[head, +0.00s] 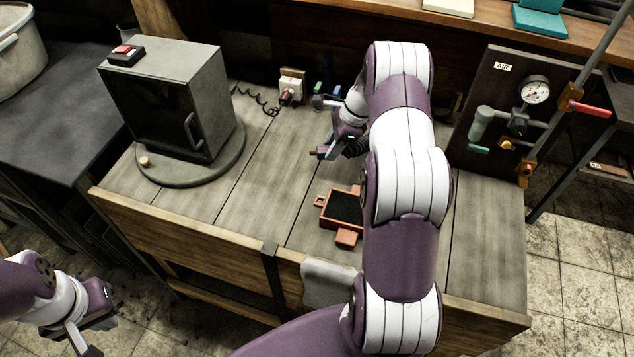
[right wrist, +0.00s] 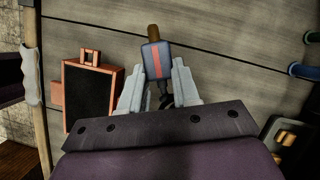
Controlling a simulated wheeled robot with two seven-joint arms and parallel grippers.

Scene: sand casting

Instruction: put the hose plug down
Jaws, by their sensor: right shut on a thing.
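The hose plug (right wrist: 157,62) is a dark grey block with a red stripe and a brass tip. In the right wrist view it sits between the two pale fingers of my right gripper (right wrist: 157,88), which is shut on it. In the head view the plug (head: 323,153) shows small below my right gripper (head: 333,149), over the back middle of the wooden bench (head: 255,185). I cannot tell whether it touches the bench. My left gripper (head: 88,335) is low at the left, away from the bench and partly cut off; its jaw opening is unclear.
An orange-framed dark mould (head: 345,207) lies on the bench, in front of the plug. A grey oven (head: 175,100) on a round base stands left. A wall socket with a red plug (head: 286,97) is behind. An air panel with a gauge (head: 535,90) stands right. A cloth (head: 328,284) hangs over the front edge.

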